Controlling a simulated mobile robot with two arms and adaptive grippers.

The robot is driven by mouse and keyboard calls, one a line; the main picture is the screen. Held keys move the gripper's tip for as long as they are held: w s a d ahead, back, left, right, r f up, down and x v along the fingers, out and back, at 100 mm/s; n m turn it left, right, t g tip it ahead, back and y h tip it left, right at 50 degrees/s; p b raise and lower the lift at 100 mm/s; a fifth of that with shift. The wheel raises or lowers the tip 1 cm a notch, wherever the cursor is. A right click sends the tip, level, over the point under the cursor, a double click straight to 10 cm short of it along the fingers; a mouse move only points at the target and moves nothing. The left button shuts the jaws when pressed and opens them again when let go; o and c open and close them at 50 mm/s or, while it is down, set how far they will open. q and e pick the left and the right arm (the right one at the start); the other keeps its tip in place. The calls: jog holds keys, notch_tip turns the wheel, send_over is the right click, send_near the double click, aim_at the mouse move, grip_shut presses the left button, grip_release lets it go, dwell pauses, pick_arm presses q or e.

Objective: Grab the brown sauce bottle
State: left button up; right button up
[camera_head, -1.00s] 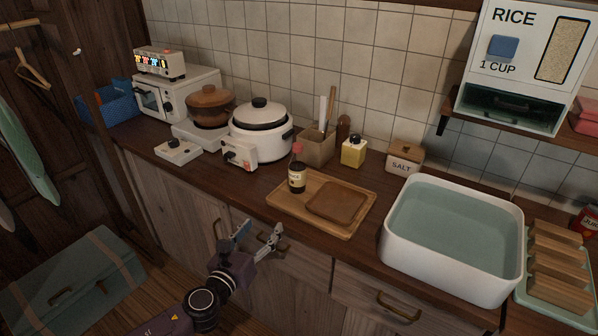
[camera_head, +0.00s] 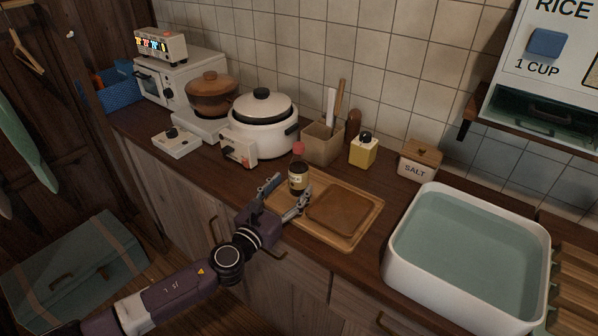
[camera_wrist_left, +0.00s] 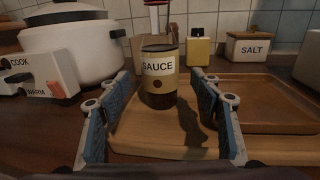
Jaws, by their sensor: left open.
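The brown sauce bottle (camera_head: 298,180) stands upright on the wooden tray (camera_head: 345,240), near its left end. It has a red cap and a pale label. In the left wrist view the bottle (camera_wrist_left: 159,80) shows its label "SAUCE" and stands ahead, between the two blue-padded fingers. My left gripper (camera_head: 286,196) is open and empty, at the front edge of the counter, close in front of the bottle. In the left wrist view the fingers of the left gripper (camera_wrist_left: 165,125) are spread on either side, apart from the bottle. My right gripper is not in view.
A flat brown board (camera_head: 338,212) lies on the tray to the right of the bottle. A white rice cooker (camera_head: 260,125), a utensil box (camera_head: 322,145) and a yellow bottle (camera_head: 363,152) stand behind. A salt box (camera_head: 418,163) and a water-filled basin (camera_head: 470,250) are to the right.

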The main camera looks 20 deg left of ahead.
aim_at(294, 183)
pick_arm(q)
jog(key=w, duration=0.4)
jog(key=shift+d+f, duration=0.15)
jog(key=shift+d, duration=0.25)
jog(key=shift+w+d, duration=0.1)
jog(key=shift+w, duration=0.35)
jog(key=c, duration=1.6)
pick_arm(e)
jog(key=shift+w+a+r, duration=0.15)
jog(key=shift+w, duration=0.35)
